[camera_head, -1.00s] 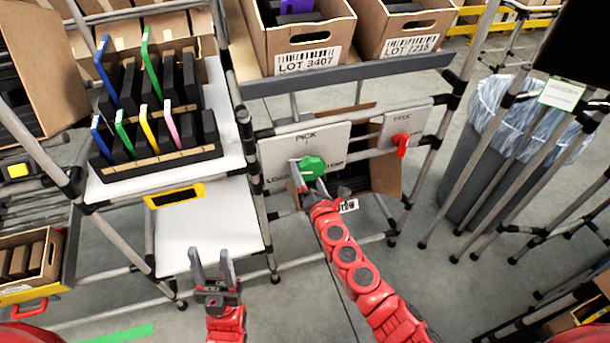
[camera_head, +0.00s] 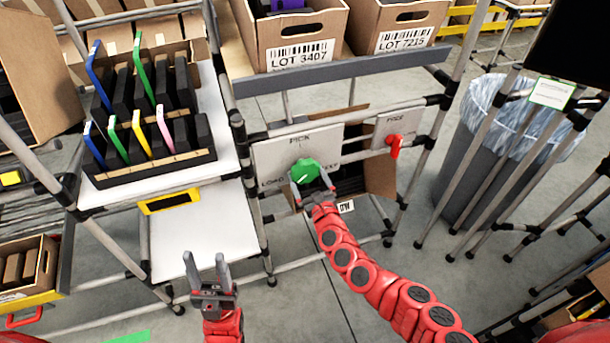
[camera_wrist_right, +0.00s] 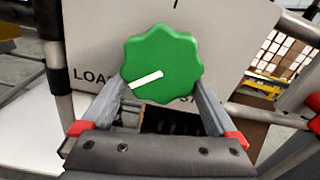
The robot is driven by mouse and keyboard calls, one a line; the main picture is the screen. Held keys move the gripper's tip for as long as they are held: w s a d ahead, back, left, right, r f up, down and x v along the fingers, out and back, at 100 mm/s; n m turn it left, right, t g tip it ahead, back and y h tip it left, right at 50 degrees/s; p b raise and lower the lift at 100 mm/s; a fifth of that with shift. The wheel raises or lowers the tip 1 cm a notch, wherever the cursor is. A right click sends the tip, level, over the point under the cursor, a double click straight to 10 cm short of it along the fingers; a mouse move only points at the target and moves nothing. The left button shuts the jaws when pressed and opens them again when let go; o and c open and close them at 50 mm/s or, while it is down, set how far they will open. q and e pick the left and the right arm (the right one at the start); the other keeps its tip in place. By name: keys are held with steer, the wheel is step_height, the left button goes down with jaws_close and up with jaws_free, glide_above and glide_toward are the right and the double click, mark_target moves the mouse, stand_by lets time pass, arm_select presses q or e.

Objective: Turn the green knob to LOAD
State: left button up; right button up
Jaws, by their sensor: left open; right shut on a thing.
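The green knob (camera_head: 305,171) with a scalloped rim sits on a pale panel (camera_head: 274,156). PICK is printed above it and LOAD at its left; the right-hand label is partly hidden. In the right wrist view, the knob (camera_wrist_right: 163,64) fills the middle, and its white pointer line slants down-left, its lower end towards the side of LOAD. My right gripper (camera_head: 308,180) is shut on the knob, one finger on each side of its lower half; its fingers also show in the wrist view (camera_wrist_right: 160,92). My left gripper (camera_head: 207,268) is open and empty, low in front of the rack.
A red knob (camera_head: 394,144) is on a smaller panel to the right. Cartons marked LOT 3407 (camera_head: 300,55) and LOT 7215 (camera_head: 404,40) stand on the shelf above. A lined bin (camera_head: 497,140) is at right. A white shelf (camera_head: 203,231) is bare.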

steer(key=shift+w+d+r+n+p, duration=0.1)
steer(key=shift+n+p, duration=0.05)
steer(key=shift+n, duration=0.5)
steer(key=shift+s+d+r+n+p, duration=0.1)
steer(key=shift+n+p, duration=0.1)
steer(key=shift+n, duration=0.4)
steer(key=shift+w+d+r+n+p, duration=0.1)
steer(key=shift+n+p, duration=0.05)
steer(key=shift+n, duration=0.5)
steer(key=o, duration=1)
steer(key=shift+s+d, duration=0.15)
steer(key=shift+s, duration=0.25)
steer(key=p+v, duration=0.2)
steer(key=v, duration=1.4)
steer(key=shift+s, duration=0.3)
